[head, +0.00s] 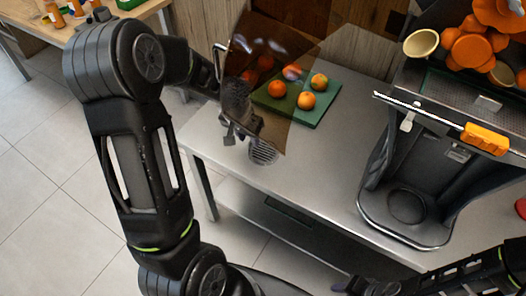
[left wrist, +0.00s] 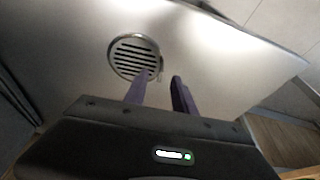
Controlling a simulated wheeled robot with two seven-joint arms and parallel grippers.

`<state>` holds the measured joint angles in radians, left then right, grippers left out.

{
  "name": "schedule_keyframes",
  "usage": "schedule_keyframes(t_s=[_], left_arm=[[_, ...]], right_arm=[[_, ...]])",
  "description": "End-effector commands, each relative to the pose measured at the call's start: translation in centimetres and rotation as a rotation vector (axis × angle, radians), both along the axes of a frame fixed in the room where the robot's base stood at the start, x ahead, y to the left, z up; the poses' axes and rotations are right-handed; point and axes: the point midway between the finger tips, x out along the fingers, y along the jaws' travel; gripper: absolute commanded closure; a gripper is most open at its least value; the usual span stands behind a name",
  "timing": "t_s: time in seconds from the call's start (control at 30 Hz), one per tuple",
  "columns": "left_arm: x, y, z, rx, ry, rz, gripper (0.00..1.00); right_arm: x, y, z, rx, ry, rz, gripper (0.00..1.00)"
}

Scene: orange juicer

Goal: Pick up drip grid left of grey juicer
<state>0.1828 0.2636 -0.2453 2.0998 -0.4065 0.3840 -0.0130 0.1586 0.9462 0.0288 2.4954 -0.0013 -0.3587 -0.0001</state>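The drip grid (head: 263,154), a small round slotted metal disc, is on the metal table near its left front edge, left of the grey juicer (head: 405,200). In the left wrist view the drip grid (left wrist: 133,57) lies just beyond my fingertips, nearer the left finger, with a small tab at its right rim. My left gripper (left wrist: 161,78) is open and empty, with a gap between its fingers. In the head view my left gripper (head: 243,138) is beside and above the grid. My right arm shows at the lower right; its finger state is unclear.
A tinted see-through panel (head: 272,65) stands behind my left gripper, partly over a green board (head: 325,108) with several oranges (head: 306,101). The juicer's orange parts (head: 470,48) are at upper right. The table is bare between grid and juicer.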

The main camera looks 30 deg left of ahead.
Motion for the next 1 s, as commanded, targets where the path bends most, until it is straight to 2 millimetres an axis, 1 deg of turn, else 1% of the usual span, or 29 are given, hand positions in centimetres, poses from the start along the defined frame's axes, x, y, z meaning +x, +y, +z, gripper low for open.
schedule_keyframes(t_s=[0.03,0.1,0.2,0.77,0.8,1.0], left_arm=[[0.2,0.0,-0.8,0.0,0.003,0.0,0.68],[0.4,0.1,-1.6,0.0,0.002,0.001,0.68],[0.7,0.1,-2.2,0.0,0.0,0.001,0.68],[0.7,0.1,-2.2,0.0,-0.001,0.001,0.68],[0.7,0.1,-2.2,0.0,-0.001,0.001,0.69],[0.7,0.1,-2.2,0.0,-0.001,0.001,0.85]], right_arm=[[0.0,0.0,0.0,0.0,0.0,0.0,0.64],[0.0,0.0,0.0,0.0,0.0,0.0,0.64],[0.0,0.0,0.0,0.0,0.0,0.0,0.64],[0.0,0.0,0.0,0.0,0.0,0.0,0.64],[0.0,0.0,0.0,0.0,0.0,0.0,0.64],[0.0,0.0,0.0,0.0,0.0,0.0,0.64]])
